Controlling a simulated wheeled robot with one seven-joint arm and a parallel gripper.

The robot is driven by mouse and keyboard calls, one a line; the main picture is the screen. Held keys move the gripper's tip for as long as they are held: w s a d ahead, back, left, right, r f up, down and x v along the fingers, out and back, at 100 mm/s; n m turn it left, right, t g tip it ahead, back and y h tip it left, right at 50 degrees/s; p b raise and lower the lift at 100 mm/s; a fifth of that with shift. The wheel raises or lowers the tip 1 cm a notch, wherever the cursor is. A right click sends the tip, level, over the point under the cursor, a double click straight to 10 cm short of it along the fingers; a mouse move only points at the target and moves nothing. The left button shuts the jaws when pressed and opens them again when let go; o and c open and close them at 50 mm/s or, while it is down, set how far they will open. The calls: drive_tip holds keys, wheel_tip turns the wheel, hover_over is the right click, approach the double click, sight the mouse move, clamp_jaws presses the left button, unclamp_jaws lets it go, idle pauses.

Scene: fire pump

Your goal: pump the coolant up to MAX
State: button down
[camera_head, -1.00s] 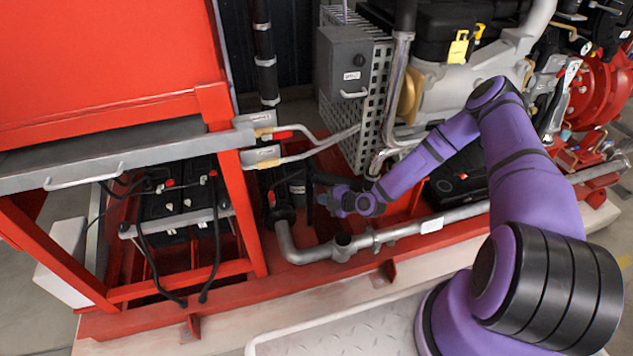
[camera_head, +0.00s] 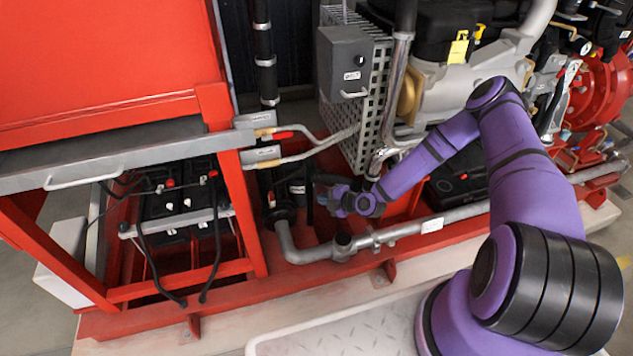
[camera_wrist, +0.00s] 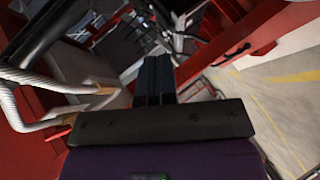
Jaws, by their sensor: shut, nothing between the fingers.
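My gripper (camera_head: 324,192) is low between the red frame and the engine, small and partly blurred in the head view. In the wrist view its two dark fingers (camera_wrist: 155,62) lie side by side, shut and empty. A black cylinder with a pale label (camera_head: 296,187) stands just left of the gripper in the head view. A dark upright bar (camera_head: 309,190) shows between them; I cannot tell whether the fingers touch it. I cannot make out which part is the coolant pump. No coolant level or MAX mark can be read in either view.
Braided hoses (camera_head: 310,152) run above and left of the gripper and also show in the wrist view (camera_wrist: 35,82). A perforated guard (camera_head: 372,120) stands behind. A grey pipe (camera_head: 385,237) crosses in front. Batteries (camera_head: 180,205) sit in the red frame (camera_head: 240,210) at left.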

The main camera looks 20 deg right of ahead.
sight(316, 179)
idle(0.4)
drive_tip(key=shift+s+a+f+n+g+h, duration=0.1)
drive_tip(key=shift+s+n+g+h, duration=0.4)
drive_tip(key=shift+s+n+h, duration=1.25)
drive_tip(key=shift+s+m+h, duration=0.15)
drive_tip(key=shift+m+h, duration=0.2)
drive_tip(key=shift+h, duration=0.2)
drive_tip(key=w, duration=0.9)
drive_tip(key=shift+w, duration=0.1)
idle(1.4)
drive_tip(key=shift+w, duration=0.25)
